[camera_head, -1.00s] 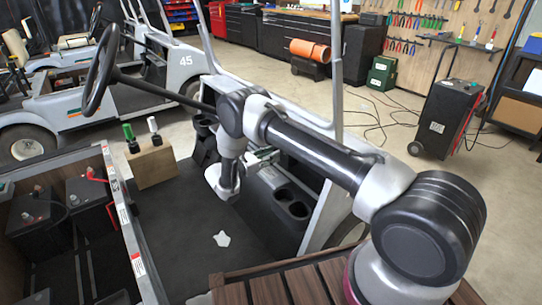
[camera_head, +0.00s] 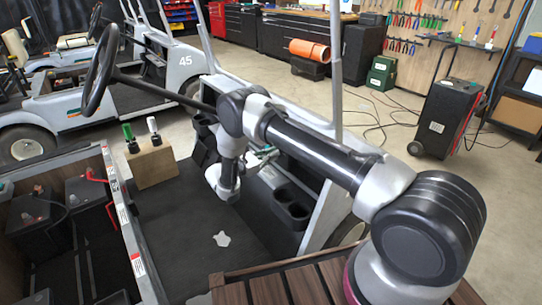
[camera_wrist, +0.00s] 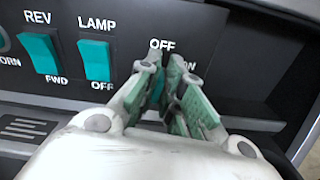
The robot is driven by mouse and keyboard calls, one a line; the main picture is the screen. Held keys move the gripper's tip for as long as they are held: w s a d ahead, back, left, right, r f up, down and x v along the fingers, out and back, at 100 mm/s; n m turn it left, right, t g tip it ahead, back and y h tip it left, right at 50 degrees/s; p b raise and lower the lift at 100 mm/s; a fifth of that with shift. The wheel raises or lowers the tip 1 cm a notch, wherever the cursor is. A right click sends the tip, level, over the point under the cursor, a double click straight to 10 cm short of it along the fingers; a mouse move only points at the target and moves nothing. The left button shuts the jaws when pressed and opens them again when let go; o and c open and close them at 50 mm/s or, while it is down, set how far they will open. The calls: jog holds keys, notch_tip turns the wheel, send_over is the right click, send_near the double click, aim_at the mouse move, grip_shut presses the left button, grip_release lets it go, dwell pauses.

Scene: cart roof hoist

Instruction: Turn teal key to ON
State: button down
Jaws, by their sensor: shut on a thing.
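The teal key (camera_wrist: 157,84) is in the wrist view on the dark dash panel, just below the white OFF label. Only a sliver of it shows between the fingers. My gripper (camera_wrist: 167,70) has its green-padded fingers closed around it. Another white label, right of OFF, is partly covered by the right finger. The key's exact angle is hidden. In the head view my gripper (camera_head: 262,157) reaches to the cart's dash, where the key is too small to make out.
Teal REV/FWD (camera_wrist: 40,53) and LAMP (camera_wrist: 94,60) rocker switches sit left of the key. A steering wheel (camera_head: 99,70), wooden block with two handles (camera_head: 152,163) and cup holders (camera_head: 292,205) are near my arm. The cart floor (camera_head: 190,225) is mostly clear.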

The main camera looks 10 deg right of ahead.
jog(key=m, duration=0.6)
jog(key=s+m, duration=0.1)
jog(key=m, duration=0.3)
jog(key=shift+d+f, duration=0.15)
jog(key=shift+f, duration=0.15)
jog(key=shift+m, duration=0.3)
jog(key=c, duration=1.6)
grip_release()
jog(key=shift+o, duration=0.2)
jog(key=v, duration=1.2)
jog(key=shift+w+f, duration=0.1)
